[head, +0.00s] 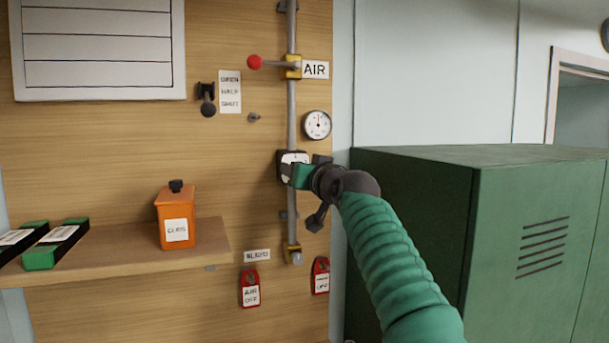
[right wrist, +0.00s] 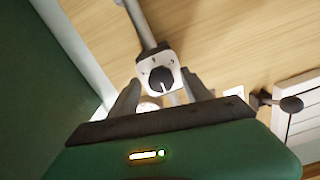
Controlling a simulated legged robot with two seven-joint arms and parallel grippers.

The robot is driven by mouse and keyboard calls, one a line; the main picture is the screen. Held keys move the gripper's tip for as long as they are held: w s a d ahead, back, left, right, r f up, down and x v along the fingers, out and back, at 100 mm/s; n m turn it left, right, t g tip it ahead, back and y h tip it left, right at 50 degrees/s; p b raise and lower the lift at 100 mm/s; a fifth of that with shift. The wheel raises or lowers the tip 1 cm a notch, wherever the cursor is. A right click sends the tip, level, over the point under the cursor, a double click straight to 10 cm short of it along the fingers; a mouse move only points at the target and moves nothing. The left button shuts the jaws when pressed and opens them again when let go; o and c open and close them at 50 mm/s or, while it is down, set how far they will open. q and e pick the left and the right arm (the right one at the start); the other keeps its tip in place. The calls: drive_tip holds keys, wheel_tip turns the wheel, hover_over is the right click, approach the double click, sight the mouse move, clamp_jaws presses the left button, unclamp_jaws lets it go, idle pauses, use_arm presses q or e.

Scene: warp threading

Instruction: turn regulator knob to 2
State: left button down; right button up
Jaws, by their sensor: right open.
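The regulator (head: 293,157) is a black and white box on the vertical grey pipe, partly hidden by my right gripper in the head view. In the right wrist view its white face carries a round dark regulator knob (right wrist: 161,79) with small marks around it. The marks are too small to read surely. My right gripper (right wrist: 160,92) is open, with one dark finger on each side below the knob. It holds nothing, and I cannot tell whether a finger touches the regulator. It also shows in the head view (head: 300,172). My left gripper is not in view.
A pressure gauge (head: 318,125) sits beside the pipe, and a red-balled AIR lever (head: 255,62) is above. Red tags (head: 250,290) hang below. An orange can (head: 176,218) stands on the wooden shelf (head: 130,252). A green cabinet (head: 420,205) stands close on the right.

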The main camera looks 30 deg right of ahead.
drive_tip(key=b+v, duration=0.8)
drive_tip(key=v, duration=0.8)
drive_tip(key=shift+s+a, duration=0.25)
drive_tip(key=shift+d+f, duration=0.1)
